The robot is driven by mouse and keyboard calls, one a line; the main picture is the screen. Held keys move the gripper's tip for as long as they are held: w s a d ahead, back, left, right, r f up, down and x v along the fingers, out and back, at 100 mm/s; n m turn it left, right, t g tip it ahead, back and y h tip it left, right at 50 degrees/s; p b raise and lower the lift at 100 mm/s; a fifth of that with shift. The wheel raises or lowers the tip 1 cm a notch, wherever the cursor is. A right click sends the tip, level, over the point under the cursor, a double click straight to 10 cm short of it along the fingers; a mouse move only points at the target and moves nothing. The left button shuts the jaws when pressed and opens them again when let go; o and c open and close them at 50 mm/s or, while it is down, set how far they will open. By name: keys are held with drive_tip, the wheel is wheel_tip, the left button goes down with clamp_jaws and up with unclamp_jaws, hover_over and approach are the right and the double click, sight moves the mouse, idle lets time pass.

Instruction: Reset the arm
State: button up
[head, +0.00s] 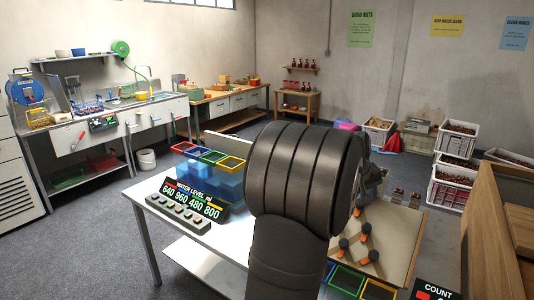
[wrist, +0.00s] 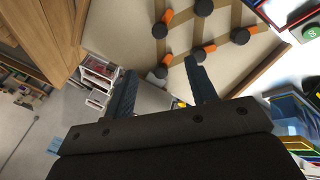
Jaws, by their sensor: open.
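My arm's thick dark links fill the middle of the head view and hide the jaws there. In the wrist view my gripper (wrist: 162,90) is open, its two dark blue fingers apart with nothing between them. Beyond the fingertips lies a pale board (wrist: 190,55) with brown strips, dark round knobs and orange pieces. The board (head: 405,235) also shows in the head view, to the right of my arm and partly hidden by it.
Blue containers with coloured rims (head: 212,172) and a water level display (head: 188,200) stand on the white table left of my arm. A wooden panel (head: 500,240) rises at right. White crates of chestnuts (head: 455,140) stand behind. A count display (head: 432,291) is at the front.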

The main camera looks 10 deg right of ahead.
sight(366, 227)
drive_tip(key=x, duration=1.5)
drive_tip(key=shift+w+d+f, duration=0.1)
drive_tip(key=shift+d+f, duration=0.05)
drive_tip(key=v, duration=1.7)
drive_tip(key=x, duration=1.7)
drive_tip(key=shift+f, duration=0.25)
drive_tip(key=shift+r+m, duration=0.25)
drive_tip(key=shift+m, duration=0.65)
drive_tip(key=m, duration=0.5)
drive_tip(key=shift+d+m+y, duration=0.1)
drive_tip(key=shift+m+y, duration=0.2)
drive_tip(key=shift+y, duration=0.1)
drive_tip(key=v, duration=0.5)
drive_tip(key=shift+r, duration=0.35)
